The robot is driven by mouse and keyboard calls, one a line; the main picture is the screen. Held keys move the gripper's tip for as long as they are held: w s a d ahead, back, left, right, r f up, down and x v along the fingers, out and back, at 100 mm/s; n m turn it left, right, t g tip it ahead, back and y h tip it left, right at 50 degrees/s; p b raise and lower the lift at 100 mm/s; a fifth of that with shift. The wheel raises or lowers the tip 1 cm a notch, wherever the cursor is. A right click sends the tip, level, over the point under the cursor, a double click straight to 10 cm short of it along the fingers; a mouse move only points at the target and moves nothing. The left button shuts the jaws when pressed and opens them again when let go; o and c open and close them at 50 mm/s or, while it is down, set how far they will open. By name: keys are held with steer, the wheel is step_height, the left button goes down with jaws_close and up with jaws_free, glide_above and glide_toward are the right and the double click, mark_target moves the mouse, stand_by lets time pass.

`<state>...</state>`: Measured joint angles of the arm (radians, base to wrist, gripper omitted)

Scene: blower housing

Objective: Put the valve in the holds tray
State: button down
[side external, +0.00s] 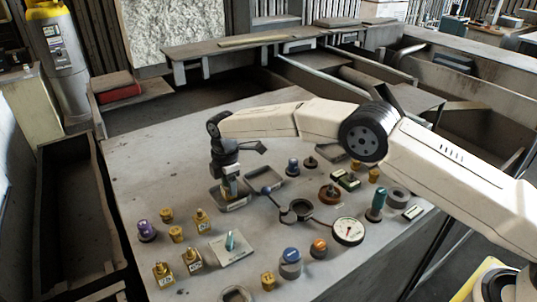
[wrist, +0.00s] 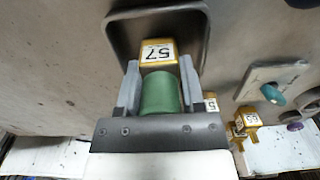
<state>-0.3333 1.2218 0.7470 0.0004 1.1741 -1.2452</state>
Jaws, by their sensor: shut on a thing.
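The valve (wrist: 158,53) is a gold body with a white label reading 57. In the wrist view my gripper (wrist: 160,88) has its two grey fingers closed on either side of a green cylinder in line with this body. Whether the cylinder is part of the valve is unclear. The dark-rimmed tray (wrist: 199,45) lies under the valve, which shows no other item inside. In the side view the gripper (side external: 229,186) points down over the near tray (side external: 233,207), and some gold shows at its fingers. Whether the valve touches the tray floor is hidden.
A second tray (side external: 269,173) adjoins behind and right. Several labelled brass valves (side external: 193,260) stand in front and left. A plate with a teal peg (side external: 232,251), a gauge (side external: 348,231) and several knobs stand to the right and front. The bench's back left is clear.

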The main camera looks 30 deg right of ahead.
steer(key=shift+c, duration=1)
jaws_free()
steer(key=shift+f, duration=0.15)
step_height(320, 180, up, 12)
steer(key=shift+r, duration=0.2)
steer(key=shift+d, duration=0.1)
